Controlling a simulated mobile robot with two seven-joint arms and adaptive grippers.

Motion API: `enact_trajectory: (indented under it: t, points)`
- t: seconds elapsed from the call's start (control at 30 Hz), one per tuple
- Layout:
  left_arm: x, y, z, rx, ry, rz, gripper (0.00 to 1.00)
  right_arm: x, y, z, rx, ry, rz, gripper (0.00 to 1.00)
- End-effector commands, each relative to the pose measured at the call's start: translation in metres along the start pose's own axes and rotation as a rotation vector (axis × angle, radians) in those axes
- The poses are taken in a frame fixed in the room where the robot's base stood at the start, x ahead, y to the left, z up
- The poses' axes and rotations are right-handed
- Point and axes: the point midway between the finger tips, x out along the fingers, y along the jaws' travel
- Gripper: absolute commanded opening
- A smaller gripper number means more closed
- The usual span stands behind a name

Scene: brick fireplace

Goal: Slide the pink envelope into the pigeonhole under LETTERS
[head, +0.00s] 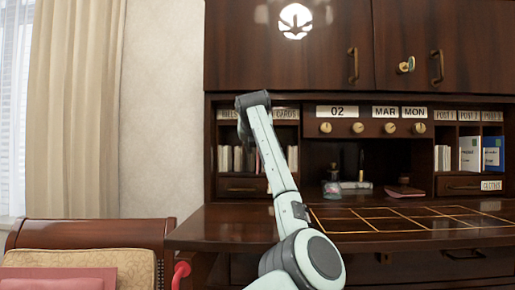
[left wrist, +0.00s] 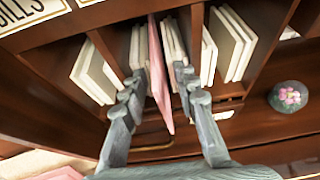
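The pink envelope (left wrist: 159,80) stands on edge in the middle pigeonhole in the left wrist view, with its near corner sticking out towards me. My left gripper (left wrist: 165,76) has one finger on each side of it, with visible gaps, so it looks open around the envelope. Pale envelopes stand beside it in the same slot. The BILLS label (left wrist: 22,80) is over the slot to the left; the middle label is not readable. In the head view my left arm reaches up in front of the pigeonholes and hides the middle label. My right gripper is not in view.
Wooden dividers (left wrist: 108,53) and more pale envelopes (left wrist: 228,45) flank the slot closely. A round flowered paperweight (left wrist: 289,97) stands to the right. In the head view, the desk top (head: 225,228) is mostly clear, and a chair (head: 95,232) stands at left.

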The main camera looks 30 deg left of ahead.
Motion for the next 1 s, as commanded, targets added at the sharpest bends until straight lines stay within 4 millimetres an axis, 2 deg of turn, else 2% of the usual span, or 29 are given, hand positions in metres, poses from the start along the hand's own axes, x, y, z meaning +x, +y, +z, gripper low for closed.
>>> enact_trajectory:
  t: [0.17,0.5,0.63,0.8,1.0]
  points:
    - [-0.012,-0.001,0.001,0.000,-0.003,-0.001,0.29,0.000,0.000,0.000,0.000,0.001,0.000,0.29]
    - [-0.082,-0.001,0.001,-0.002,-0.004,-0.002,0.29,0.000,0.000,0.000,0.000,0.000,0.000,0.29]
    - [-0.103,-0.001,0.001,-0.001,-0.002,-0.001,0.29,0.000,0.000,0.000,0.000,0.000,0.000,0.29]
    - [-0.118,0.000,0.000,0.000,-0.001,0.000,0.29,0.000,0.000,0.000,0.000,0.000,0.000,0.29]
    - [-0.121,0.000,0.000,0.001,0.000,0.000,0.29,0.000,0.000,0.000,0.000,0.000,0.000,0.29]
